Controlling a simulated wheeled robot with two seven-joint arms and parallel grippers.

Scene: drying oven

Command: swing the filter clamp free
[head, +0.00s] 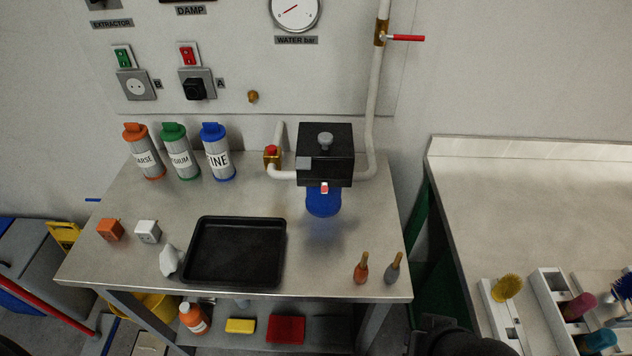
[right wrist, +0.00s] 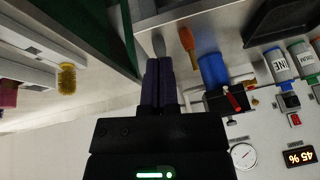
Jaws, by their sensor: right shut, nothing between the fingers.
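The filter housing is a black box (head: 325,150) with a grey knob on top, standing over the back right of the table. A blue bowl (head: 323,203) hangs beneath it. A small clamp with a red and white tip (head: 324,187) shows at the front of the housing, above the bowl. In the right wrist view the blue bowl (right wrist: 213,70) and a red lever (right wrist: 233,101), apparently the clamp, lie right of my fingers. My right gripper (right wrist: 158,62) is shut and empty, apart from the housing. My left gripper is not in view.
A black tray (head: 205,280) lies at the table's front middle. Three labelled canisters (head: 180,158) stand at the back left. White pipe (head: 372,110) runs beside the housing. The table in front of the bowl is clear.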

